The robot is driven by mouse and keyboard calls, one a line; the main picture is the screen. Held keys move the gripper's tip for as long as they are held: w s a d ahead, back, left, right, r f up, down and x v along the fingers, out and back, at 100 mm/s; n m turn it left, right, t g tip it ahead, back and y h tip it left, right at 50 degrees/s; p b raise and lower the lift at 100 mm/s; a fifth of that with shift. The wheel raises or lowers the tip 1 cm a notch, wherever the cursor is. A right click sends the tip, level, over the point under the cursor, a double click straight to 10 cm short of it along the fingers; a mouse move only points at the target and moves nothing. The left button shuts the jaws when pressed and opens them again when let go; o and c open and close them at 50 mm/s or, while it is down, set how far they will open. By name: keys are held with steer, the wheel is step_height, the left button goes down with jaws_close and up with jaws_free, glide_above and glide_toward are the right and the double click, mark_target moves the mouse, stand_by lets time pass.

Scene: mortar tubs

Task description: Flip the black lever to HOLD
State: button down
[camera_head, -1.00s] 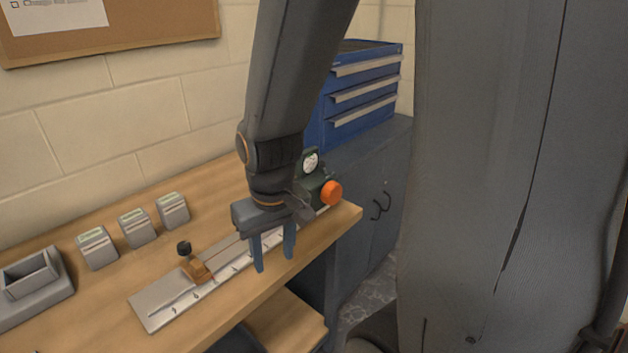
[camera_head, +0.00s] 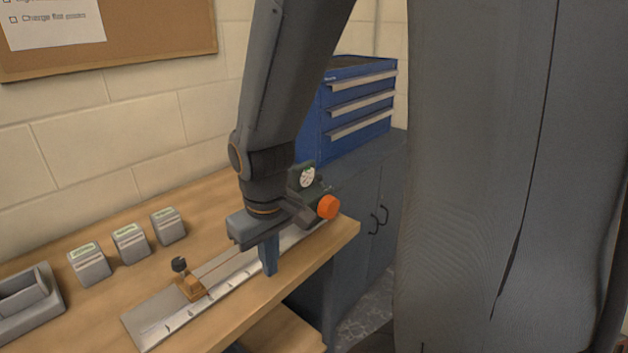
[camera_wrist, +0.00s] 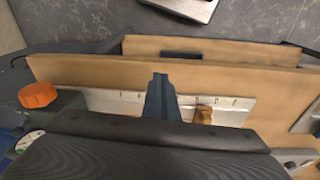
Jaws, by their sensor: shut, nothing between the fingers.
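A long metal plate (camera_head: 150,318) with a marked scale lies along the front of the wooden bench. A brass-coloured slider (camera_head: 190,288) with a black knob (camera_head: 179,264) sits on it, with a thin line running to a dark green unit at the far end. That unit carries a round dial (camera_head: 307,177) and an orange knob (camera_head: 327,207). My gripper (camera_head: 269,272) is shut and empty, pointing down over the plate between slider and unit. In the wrist view its fingers (camera_wrist: 160,78) are together, beside the slider (camera_wrist: 203,115). I cannot make out a black lever or a HOLD mark.
Several grey blocks (camera_head: 131,244) stand behind the plate, and a grey holder (camera_head: 32,308) is at the left. A blue drawer chest (camera_head: 355,105) stands on a dark cabinet (camera_head: 365,195) at the back right. Bare bench lies between blocks and plate.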

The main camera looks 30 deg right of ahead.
mark_target(321, 182)
steer(key=w+d+r+n+h+b, duration=0.3)
steer(key=w+d+r+n+b, duration=0.1)
steer(key=n, duration=0.6)
steer(key=w+d+r+n+t+h+b, duration=0.1)
steer(key=w+d+r+n+h+b, duration=0.2)
steer(key=w+d+r+n+b, duration=0.2)
steer(key=shift+w+d+r+n, duration=0.8)
steer(key=shift+w+d+n, duration=0.95)
steer(key=shift+w+n, duration=1.15)
steer(key=shift+s, duration=0.25)
steer(key=x, duration=1)
steer(key=shift+d+f, duration=0.2)
steer(key=shift+d, duration=0.05)
steer(key=shift+w+d+r, duration=0.25)
steer(key=shift+d+r, duration=0.15)
steer(key=shift+d, duration=0.1)
steer(key=shift+w+d+r, duration=0.2)
steer(key=shift+d+r, duration=0.2)
steer(key=shift+d, duration=0.15)
steer(key=shift+w+d+r+p, duration=0.15)
steer(key=shift+w+d+p, duration=0.2)
steer(key=shift+d, duration=0.2)
steer(key=shift+r+p, duration=0.2)
steer(key=shift+p, duration=0.3)
